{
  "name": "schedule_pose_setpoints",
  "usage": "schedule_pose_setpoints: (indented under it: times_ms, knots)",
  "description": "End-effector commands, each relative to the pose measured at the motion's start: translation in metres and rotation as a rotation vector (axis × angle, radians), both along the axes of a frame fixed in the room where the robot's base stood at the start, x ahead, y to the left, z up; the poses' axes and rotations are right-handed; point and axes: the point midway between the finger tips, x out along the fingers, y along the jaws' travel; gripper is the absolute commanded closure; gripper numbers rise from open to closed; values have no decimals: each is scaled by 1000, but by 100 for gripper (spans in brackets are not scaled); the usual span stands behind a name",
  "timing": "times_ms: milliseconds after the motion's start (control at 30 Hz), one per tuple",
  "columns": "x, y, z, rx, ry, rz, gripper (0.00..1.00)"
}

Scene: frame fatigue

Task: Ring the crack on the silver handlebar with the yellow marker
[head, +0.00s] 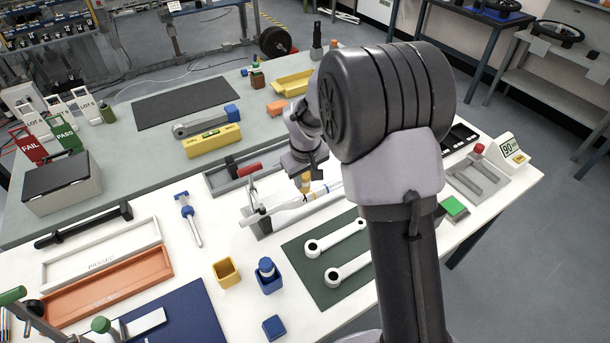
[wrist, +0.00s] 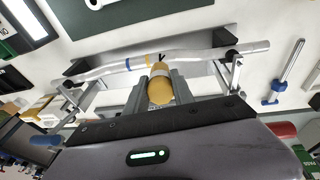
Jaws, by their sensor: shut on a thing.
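The silver handlebar (wrist: 203,54) lies across a grey cradle, and it also shows in the head view (head: 288,215). It carries a blue band and a yellow band near its middle. A small dark mark (wrist: 161,57), possibly the crack, shows just right of the yellow band in the wrist view. My gripper (wrist: 158,92) is shut on the yellow marker (wrist: 160,90), whose tip end points at the bar close to that mark. The marker also shows in the head view (head: 305,184), above the bar. I cannot tell whether the tip touches the bar.
A green mat (head: 300,266) with two crank arms lies in front of the handlebar. A yellow cup (head: 226,272) and blue cup (head: 268,284) stand front left. A blue-handled tool (head: 188,212) lies left.

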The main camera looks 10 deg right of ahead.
Motion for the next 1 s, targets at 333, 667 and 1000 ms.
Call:
schedule_pose_setpoints:
  times_ms: [333, 667, 1000]
  knots:
    - [0, 0, 1, 0, -1, 0, 100]
    - [0, 0, 0, 0, -1, 0, 100]
    - [0, 0, -4, 0, 0, 0, 100]
